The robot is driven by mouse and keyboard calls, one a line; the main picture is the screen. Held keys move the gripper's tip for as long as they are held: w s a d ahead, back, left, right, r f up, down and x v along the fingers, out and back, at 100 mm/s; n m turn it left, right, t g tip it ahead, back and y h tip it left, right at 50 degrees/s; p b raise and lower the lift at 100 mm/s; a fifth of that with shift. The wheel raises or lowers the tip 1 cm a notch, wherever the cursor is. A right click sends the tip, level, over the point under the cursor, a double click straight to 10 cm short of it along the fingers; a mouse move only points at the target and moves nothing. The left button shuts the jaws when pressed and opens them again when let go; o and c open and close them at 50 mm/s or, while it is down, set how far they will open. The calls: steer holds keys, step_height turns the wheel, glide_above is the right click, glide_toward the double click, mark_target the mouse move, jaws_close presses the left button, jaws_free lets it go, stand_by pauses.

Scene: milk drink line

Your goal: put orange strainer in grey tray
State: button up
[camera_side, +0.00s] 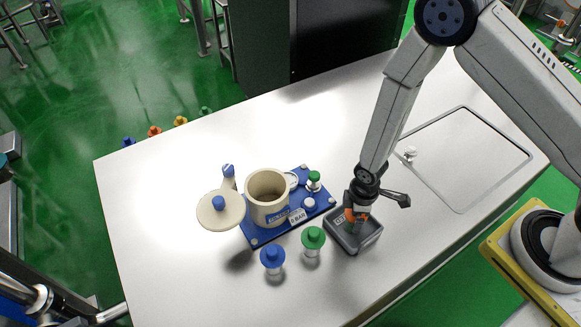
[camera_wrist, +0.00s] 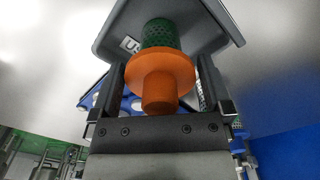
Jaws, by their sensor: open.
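The orange strainer (camera_wrist: 160,80) has an orange knob and flange with a green mesh cup (camera_wrist: 158,34). In the side view the strainer (camera_side: 348,215) is upright inside the grey tray (camera_side: 366,241), mesh end down. Whether the mesh touches the tray floor is hard to tell. In the wrist view the tray (camera_wrist: 220,18) lies beyond the mesh. My gripper (camera_wrist: 161,62) is open, with one finger on each side of the flange and very little gap. In the side view my gripper (camera_side: 352,205) is over the tray and partly hides the strainer.
A blue base (camera_side: 262,238) with a beige pot (camera_side: 268,197) stands left of the tray. A green-topped strainer (camera_side: 313,238) and a blue-topped one (camera_side: 272,257) stand nearby. A beige lid (camera_side: 220,210) lies farther left. The table's front right is clear.

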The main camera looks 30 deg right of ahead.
steer(key=shift+r, duration=0.15)
steer(key=shift+r, duration=5.95)
steer(key=s+d+r+m+t, duration=0.2)
steer(key=s+d+r+m, duration=0.1)
steer(key=d+r+m, duration=0.6)
step_height(320, 180, up, 4)
steer(key=shift+s+d+r+m+t, duration=0.15)
steer(key=shift+s+d+m+t, duration=0.15)
steer(key=shift+m, duration=0.6)
